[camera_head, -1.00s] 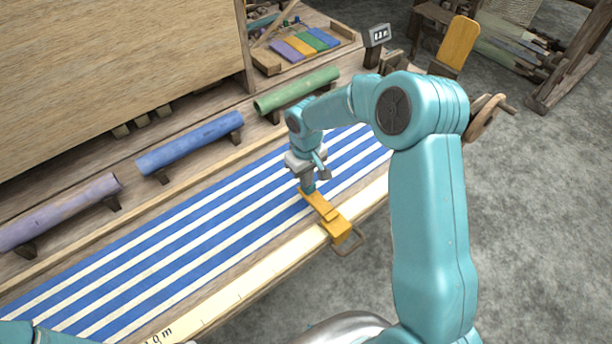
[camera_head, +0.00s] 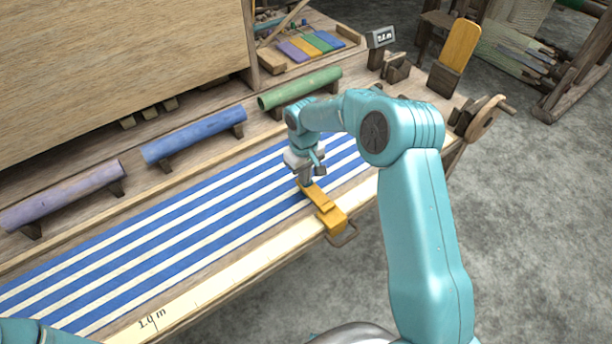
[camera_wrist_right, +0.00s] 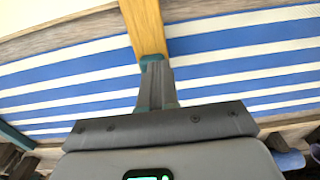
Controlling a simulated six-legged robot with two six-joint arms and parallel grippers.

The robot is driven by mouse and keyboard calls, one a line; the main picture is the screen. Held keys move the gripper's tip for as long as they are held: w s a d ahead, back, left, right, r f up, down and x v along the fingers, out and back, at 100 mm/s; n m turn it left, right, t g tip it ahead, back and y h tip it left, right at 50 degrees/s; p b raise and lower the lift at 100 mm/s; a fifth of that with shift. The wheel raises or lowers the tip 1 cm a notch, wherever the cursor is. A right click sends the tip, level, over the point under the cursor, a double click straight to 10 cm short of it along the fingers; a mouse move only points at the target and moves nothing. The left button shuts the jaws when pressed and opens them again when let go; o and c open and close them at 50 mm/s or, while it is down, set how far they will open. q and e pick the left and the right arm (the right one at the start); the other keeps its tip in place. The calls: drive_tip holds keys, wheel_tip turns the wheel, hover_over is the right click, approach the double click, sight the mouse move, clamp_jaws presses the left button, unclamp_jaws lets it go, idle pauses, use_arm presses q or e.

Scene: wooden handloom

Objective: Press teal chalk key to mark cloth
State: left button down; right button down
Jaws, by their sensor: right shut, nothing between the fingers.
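A yellow marking tool (camera_head: 326,211) lies across the blue-and-white striped cloth (camera_head: 190,232), with its outer end and a metal loop at the cloth's near edge. My right gripper (camera_head: 306,183) is shut and empty, pointing down at the tool's inner end. In the right wrist view its closed fingers (camera_wrist_right: 153,62) meet the end of the yellow bar (camera_wrist_right: 144,25). A small teal patch (camera_wrist_right: 148,66), likely the chalk key, shows around the fingertips, which mostly cover it. I cannot tell whether the key is pressed down. My left gripper is out of view.
Lilac (camera_head: 65,196), blue (camera_head: 195,136) and green (camera_head: 300,89) rolls rest on brackets behind the cloth. A tray with coloured blocks (camera_head: 310,45) and a small display (camera_head: 381,37) stand beyond. A wooden crank wheel (camera_head: 484,118) is at the right end.

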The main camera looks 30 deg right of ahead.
drive_tip(key=shift+w+a+f, duration=0.1)
drive_tip(key=shift+a+f, duration=0.05)
drive_tip(key=shift+r, duration=0.3)
wheel_tip(320, 180, up, 3)
drive_tip(key=shift+w+r+p, duration=0.1)
drive_tip(key=shift+w+p, duration=0.05)
drive_tip(key=shift+p, duration=0.95)
wheel_tip(320, 180, up, 11)
drive_tip(key=b, duration=0.1)
drive_tip(key=shift+s+f+b, duration=0.2)
drive_tip(key=shift+b, duration=0.2)
drive_tip(key=shift+w+f, duration=0.1)
